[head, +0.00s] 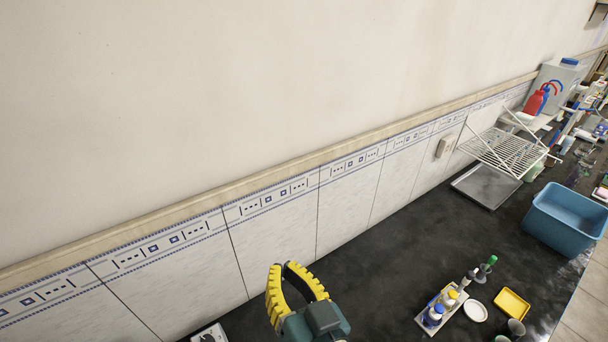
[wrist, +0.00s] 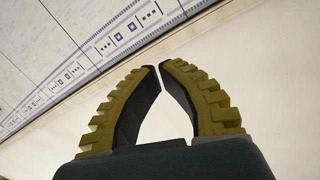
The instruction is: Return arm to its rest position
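My gripper (head: 289,268) shows at the lower middle of the head view, with yellow ribbed fingers and a dark green body. It is held up in front of the tiled wall, above the dark bench. In the wrist view the two fingertips (wrist: 155,68) come close together with a narrow gap between them and nothing held. Most of my arm is out of the head view.
The dark bench (head: 370,250) is largely clear around the gripper. To the right are a white tray with bottles (head: 447,308), a yellow dish (head: 512,303), a blue basin (head: 566,217) and a white drying rack (head: 508,152). The tiled wall (head: 275,235) runs behind.

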